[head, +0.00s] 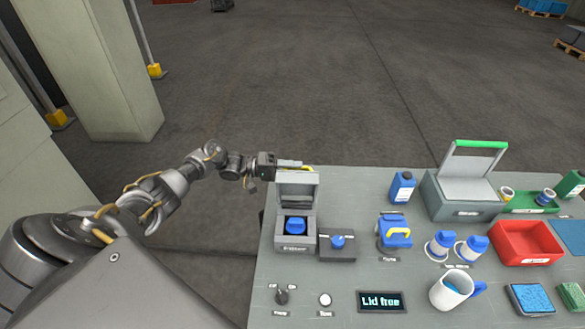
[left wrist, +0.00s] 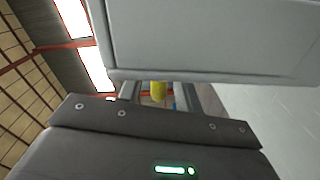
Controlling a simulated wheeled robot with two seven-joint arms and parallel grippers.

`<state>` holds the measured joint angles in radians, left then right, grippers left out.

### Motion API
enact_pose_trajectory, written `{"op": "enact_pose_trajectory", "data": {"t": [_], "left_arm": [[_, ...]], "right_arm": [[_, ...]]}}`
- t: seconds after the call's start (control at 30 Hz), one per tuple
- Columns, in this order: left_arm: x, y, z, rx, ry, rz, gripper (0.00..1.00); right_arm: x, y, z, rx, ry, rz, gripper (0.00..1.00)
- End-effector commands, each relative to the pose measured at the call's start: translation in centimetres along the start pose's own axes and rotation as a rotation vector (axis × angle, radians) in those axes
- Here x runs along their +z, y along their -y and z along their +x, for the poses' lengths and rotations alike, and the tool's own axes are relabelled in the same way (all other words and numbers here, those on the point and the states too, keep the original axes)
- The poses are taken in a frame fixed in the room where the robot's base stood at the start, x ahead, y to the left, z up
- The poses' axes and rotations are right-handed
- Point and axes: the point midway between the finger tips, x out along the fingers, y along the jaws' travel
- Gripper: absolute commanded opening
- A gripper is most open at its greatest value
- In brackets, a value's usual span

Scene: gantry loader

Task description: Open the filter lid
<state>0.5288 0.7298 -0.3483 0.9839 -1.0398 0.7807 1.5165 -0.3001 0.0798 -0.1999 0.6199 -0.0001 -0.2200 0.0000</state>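The grey filter box (head: 281,230) stands at the left of the table with its lid (head: 298,190) raised, about upright. A blue knob-like part (head: 296,225) shows inside the box. The lid has a yellow handle (head: 307,168) at its top edge. My left gripper (head: 291,164) is at that top edge, beside the handle. In the left wrist view the grey lid panel (left wrist: 210,40) fills the top, and the yellow handle (left wrist: 158,91) shows between the fingers, with gaps beside it; the gripper looks open. My right gripper is not in view.
A display (head: 381,301) reads "Lid free". A dark block with a blue knob (head: 337,242) stands right of the box. A blue bottle (head: 402,187), a white mug (head: 450,291) and a red tray (head: 527,243) are farther right.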

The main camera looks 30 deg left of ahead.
Motion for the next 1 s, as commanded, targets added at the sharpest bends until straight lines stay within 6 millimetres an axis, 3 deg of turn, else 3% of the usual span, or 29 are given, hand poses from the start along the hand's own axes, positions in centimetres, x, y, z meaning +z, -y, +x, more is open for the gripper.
{"op": "enact_pose_trajectory", "data": {"t": [0.33,0.7,1.0], "left_arm": [[0.0,0.2,-0.9,-0.001,0.000,0.000,0.34],[0.1,0.4,-8.0,-0.003,0.000,0.000,0.34],[0.0,0.1,-10.8,0.000,0.000,0.000,0.34]], "right_arm": [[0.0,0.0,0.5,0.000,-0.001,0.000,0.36],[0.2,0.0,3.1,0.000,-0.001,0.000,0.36],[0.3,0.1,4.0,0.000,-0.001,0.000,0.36]]}}
